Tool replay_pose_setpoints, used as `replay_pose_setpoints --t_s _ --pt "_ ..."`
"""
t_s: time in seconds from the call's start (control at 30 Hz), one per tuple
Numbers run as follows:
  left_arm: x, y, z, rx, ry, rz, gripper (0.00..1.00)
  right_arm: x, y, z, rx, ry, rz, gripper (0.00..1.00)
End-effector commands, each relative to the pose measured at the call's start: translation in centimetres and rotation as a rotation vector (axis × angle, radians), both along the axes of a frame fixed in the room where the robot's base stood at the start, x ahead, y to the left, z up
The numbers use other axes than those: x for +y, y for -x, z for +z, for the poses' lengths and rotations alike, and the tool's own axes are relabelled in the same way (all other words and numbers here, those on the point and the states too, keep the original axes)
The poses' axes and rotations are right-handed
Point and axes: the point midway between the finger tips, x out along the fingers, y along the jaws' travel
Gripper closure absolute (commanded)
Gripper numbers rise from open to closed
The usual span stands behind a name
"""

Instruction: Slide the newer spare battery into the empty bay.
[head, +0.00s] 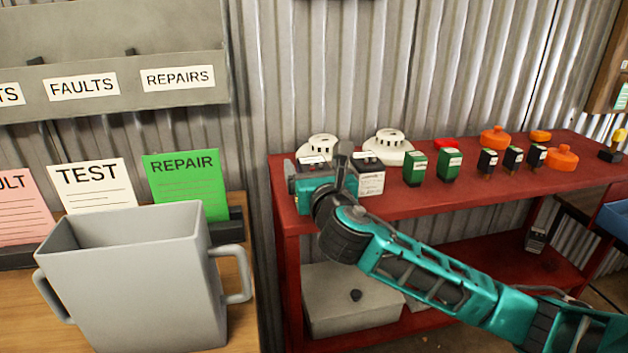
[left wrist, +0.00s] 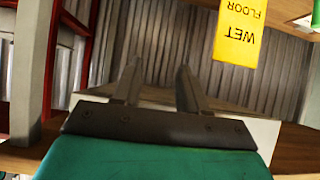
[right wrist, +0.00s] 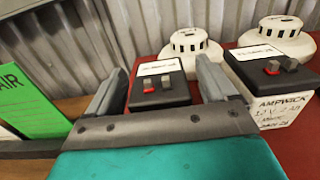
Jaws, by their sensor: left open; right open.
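Two spare batteries stand on the red shelf's top. The right one (head: 371,182) has a white labelled body and a dark top, and it also shows in the right wrist view (right wrist: 277,108). The left battery (right wrist: 158,87) has a black top with a red and a grey terminal; in the head view my gripper hides most of it. My right gripper (right wrist: 162,88) is open, its fingers to either side of that battery's top; contact cannot be told. My left gripper (left wrist: 160,85) is open and empty. The battery dates are unreadable. No empty bay is seen.
White detectors (head: 389,143) stand behind the batteries. Green (head: 414,168) and black (head: 487,163) small blocks and orange discs (head: 562,157) line the red shelf (head: 440,200). A grey two-handled bin (head: 130,285) stands left. A yellow wet floor sign (left wrist: 238,35) shows in the left wrist view.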

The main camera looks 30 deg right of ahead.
Motion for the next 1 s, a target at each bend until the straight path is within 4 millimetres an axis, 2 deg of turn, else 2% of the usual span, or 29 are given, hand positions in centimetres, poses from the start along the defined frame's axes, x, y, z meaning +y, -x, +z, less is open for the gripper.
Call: replay_pose_setpoints --t_s 0.23,1.0 --pt "-0.09 -0.07 0.13 -0.003 0.001 -0.002 0.57 -0.04 -0.19 0.00 0.001 -0.001 0.001 0.15" --pt "-0.02 -0.12 0.17 -0.003 -0.001 -0.001 0.57 -0.03 -0.15 -0.03 0.001 0.000 0.001 0.89"
